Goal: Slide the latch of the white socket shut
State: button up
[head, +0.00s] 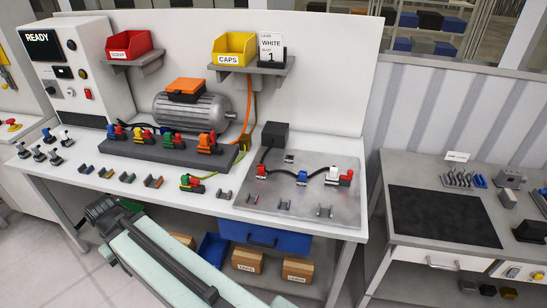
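The white socket (333,177) sits toward the right side of the grey metal plate (300,200). A red part and a dark part show at its right end, and a black cable runs to it from the left. Whether its latch is open or shut is too small to tell. My arm crosses the lower left of the head view, in front of the bench. The dark end at its upper left, perhaps my gripper (104,210), is well apart from the white socket. Its fingers cannot be made out.
A blue socket (302,177) and a red socket (261,171) stand left on the same plate. A black box (276,137) is at its back. Several small grey clips lie nearby. A motor (195,111) stands behind. A side table (450,260) is at the right.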

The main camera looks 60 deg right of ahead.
aim_at(350, 172)
jog(key=z, duration=1.5)
jog(key=k, duration=0.6)
jog(key=z, duration=0.7)
jog(key=i, duration=0.5)
jog(key=u, duration=2.25)
jog(key=k, duration=0.15)
jog(key=z, duration=0.5)
